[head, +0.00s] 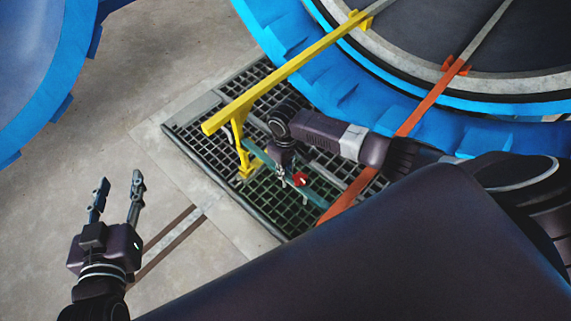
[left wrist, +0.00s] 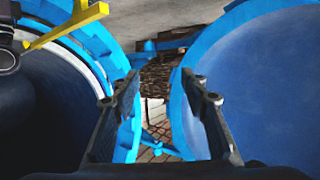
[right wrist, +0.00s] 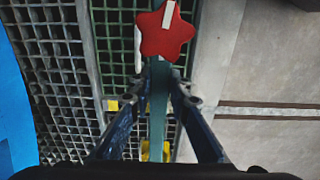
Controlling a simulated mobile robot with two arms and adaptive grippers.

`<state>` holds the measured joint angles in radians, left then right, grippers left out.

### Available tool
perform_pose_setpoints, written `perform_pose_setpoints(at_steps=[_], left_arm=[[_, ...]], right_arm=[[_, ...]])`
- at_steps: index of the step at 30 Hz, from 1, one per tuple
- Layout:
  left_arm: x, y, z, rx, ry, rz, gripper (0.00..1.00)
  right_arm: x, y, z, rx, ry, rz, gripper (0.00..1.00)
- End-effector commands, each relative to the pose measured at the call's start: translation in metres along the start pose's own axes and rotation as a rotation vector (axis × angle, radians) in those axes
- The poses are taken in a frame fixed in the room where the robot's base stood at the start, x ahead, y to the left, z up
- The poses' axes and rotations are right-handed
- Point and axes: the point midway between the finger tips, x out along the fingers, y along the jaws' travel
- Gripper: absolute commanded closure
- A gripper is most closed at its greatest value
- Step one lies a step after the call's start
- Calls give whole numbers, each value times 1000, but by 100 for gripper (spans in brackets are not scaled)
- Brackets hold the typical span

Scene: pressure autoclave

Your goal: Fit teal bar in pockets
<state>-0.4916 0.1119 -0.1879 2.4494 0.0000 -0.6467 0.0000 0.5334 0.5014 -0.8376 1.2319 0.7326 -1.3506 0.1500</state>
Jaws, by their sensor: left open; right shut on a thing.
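The teal bar (head: 316,196) lies across above the floor grating, between the yellow rail (head: 270,86) with its post and the orange rail (head: 430,98). A red star-shaped knob (head: 300,179) sits on the bar and also shows in the right wrist view (right wrist: 166,32). My right gripper (head: 282,172) is shut on the bar, which runs between its fingers in the right wrist view (right wrist: 157,125). The bar's ends are near the two rails. I cannot make out the pockets or whether the ends sit in them. My left gripper (head: 119,184) is open and empty over the concrete floor.
A large blue round vessel part (head: 345,95) with a dark face fills the upper right, close to my right arm. Another blue round part (head: 30,75) stands at upper left. The metal grating (head: 205,135) lies below the bar. Concrete floor (head: 150,65) is clear between them.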

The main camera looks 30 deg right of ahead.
Motion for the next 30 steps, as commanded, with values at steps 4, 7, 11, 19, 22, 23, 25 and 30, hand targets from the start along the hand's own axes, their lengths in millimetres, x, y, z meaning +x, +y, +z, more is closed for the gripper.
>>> perform_pose_setpoints(at_steps=[4,7,11,19,22,23,25,30], left_arm=[[-1,-1,5,0,-22,-1,59],[-1,-1,7,0,-32,-2,59],[-2,-1,10,0,-41,-2,59],[-2,-1,11,0,-45,-2,59],[-2,-1,10,0,-41,-3,59],[-2,-1,10,0,-39,-3,59],[-2,-1,8,0,-30,-2,59],[-1,-1,4,0,-15,-2,59]], right_arm=[[-1,0,-1,0,2,0,100],[-1,0,-1,0,2,0,100],[-1,0,-1,0,2,0,100],[-1,0,-1,0,2,0,100],[0,0,-1,0,2,0,100],[0,0,-1,0,2,0,100],[1,0,-1,0,2,-1,100],[3,0,-1,0,3,-1,100]])
